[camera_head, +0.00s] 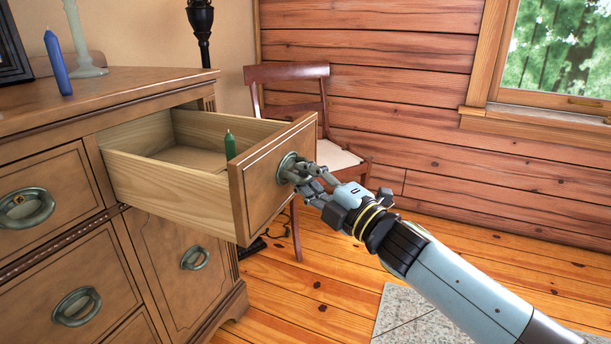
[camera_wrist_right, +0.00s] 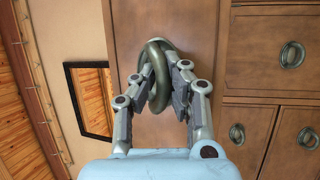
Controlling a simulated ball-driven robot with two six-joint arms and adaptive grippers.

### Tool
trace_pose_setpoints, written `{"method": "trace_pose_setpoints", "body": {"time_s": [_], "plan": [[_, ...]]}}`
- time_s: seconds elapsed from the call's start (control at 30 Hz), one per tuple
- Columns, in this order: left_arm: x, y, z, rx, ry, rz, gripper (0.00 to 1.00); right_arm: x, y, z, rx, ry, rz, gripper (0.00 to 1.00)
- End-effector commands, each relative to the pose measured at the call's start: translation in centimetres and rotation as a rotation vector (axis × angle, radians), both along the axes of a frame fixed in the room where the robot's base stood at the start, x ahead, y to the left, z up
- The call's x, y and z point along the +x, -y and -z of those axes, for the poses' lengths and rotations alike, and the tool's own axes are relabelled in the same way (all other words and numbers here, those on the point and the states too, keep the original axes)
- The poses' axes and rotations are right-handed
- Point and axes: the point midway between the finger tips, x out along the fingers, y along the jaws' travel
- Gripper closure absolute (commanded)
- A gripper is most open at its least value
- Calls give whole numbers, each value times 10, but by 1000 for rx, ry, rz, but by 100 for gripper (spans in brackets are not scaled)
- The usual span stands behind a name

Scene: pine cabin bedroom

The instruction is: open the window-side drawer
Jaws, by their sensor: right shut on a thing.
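The window-side drawer (camera_head: 285,165) is the top right drawer of the wooden dresser, and it stands pulled well out, with its inside showing. A green candle (camera_head: 230,146) stands upright in it near the front panel. My right gripper (camera_head: 297,172) is at the drawer's front, shut on its ring-shaped handle (camera_wrist_right: 160,76). In the right wrist view, the gripper's fingers (camera_wrist_right: 162,88) lie on both sides of the handle. My left gripper is not in view.
The dresser top (camera_head: 110,90) carries a blue candle (camera_head: 57,64) and a pale green candlestick (camera_head: 83,40). A wooden chair (camera_head: 290,75) stands behind the open drawer by the plank wall. A window (camera_head: 560,50) is at the right. A grey rug (camera_head: 420,318) lies on the floor.

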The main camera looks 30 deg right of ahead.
Motion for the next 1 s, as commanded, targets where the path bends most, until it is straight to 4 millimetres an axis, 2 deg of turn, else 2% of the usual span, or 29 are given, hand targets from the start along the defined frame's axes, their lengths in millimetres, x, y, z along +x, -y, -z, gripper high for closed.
{"method": "trace_pose_setpoints", "body": {"time_s": [0.13,0.17,0.27,0.57,0.73,1.0], "plan": [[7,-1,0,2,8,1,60,0,0,0,-3,1,0,100],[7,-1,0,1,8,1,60,0,0,0,-3,1,0,90],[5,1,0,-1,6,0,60,0,0,0,-2,1,-1,77],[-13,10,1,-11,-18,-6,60,-2,1,1,-1,-1,0,77],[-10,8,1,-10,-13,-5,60,-23,6,5,-2,-3,-1,77],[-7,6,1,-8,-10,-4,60,-81,21,17,-4,-4,-2,77]]}}
